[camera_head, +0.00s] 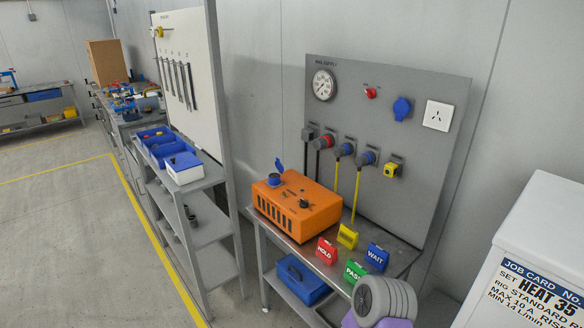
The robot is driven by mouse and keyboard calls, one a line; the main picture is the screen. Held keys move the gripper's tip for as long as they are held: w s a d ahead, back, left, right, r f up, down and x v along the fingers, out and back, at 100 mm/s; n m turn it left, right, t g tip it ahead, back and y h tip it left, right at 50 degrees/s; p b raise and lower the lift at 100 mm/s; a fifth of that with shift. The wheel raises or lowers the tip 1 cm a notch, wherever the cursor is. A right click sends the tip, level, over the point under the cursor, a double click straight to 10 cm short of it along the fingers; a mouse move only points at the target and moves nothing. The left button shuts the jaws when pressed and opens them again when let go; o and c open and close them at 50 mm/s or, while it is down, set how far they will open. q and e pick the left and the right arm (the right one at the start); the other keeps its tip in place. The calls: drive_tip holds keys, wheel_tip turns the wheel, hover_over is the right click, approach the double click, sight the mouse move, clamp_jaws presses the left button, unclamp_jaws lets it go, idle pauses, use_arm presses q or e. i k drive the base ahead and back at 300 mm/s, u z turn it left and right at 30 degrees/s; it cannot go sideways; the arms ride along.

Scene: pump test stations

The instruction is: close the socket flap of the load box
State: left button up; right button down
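The orange load box (318,212) stands on the metal bench below the grey panel. On its top left is a round blue socket (273,180) with a dark centre. The blue socket flap (279,165) stands up at the back of the socket, open and clear of the opening. A black knob (304,203) sits on the box top to the right of the socket.
The grey panel (413,84) rises behind the box, with plugs and yellow cables hanging close to it. Red (326,251), yellow (347,236), green (355,271) and blue (376,256) signs stand to the front right. Above the box is free room.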

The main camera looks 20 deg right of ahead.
sight(280, 167)
drive_tip(key=u, duration=0.75)
drive_tip(key=i, duration=1.45)
drive_tip(key=z, duration=0.55)
